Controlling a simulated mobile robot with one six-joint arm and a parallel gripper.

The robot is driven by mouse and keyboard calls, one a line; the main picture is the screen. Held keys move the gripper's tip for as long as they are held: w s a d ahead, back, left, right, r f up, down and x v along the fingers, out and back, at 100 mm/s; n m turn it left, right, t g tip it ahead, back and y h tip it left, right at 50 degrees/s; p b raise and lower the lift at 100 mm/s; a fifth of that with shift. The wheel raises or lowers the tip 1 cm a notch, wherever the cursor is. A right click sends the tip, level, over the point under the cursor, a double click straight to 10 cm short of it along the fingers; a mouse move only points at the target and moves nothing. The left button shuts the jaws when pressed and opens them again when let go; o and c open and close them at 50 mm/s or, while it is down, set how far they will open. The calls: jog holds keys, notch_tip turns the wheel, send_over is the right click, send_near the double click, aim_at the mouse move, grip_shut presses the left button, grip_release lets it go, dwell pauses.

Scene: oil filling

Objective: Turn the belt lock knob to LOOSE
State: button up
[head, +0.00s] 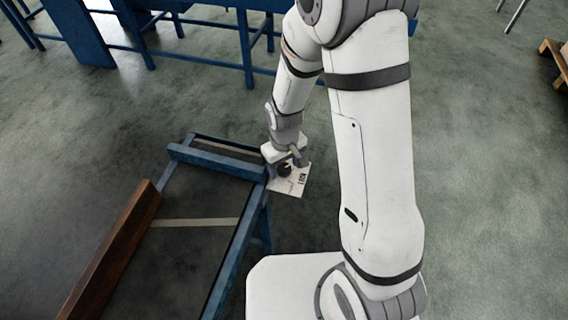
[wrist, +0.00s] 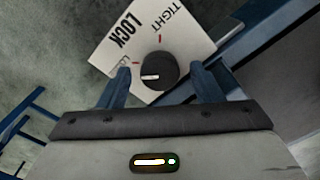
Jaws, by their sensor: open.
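The belt lock knob (wrist: 157,72) is round and black, on a white panel (wrist: 112,48) marked LOCK and TIGHT. A third label starting with LO is partly hidden by the left finger. The knob's white mark points left, slightly below the red tick beside that label; another red tick lies near TIGHT. My gripper (wrist: 160,67) is open, its blue fingers on either side of the knob, with visible gaps. I cannot tell its depth around the knob. In the head view, the dark knob (head: 284,170) and panel (head: 291,187) are below my gripper (head: 288,158).
The panel is at the side of a blue frame (head: 236,252) with a brown beam (head: 112,252) at left. Blue tables (head: 205,55) stand behind. A wooden pallet (head: 554,60) is at far right. Grey floor (head: 490,190) is open on the right.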

aim_at(284, 167)
jog(key=c, duration=1)
jog(key=shift+m, duration=0.5)
jog(key=o, duration=1)
notch_tip(284, 167, up, 8)
jog(key=shift+f, duration=0.25)
jog(key=shift+r, duration=0.2)
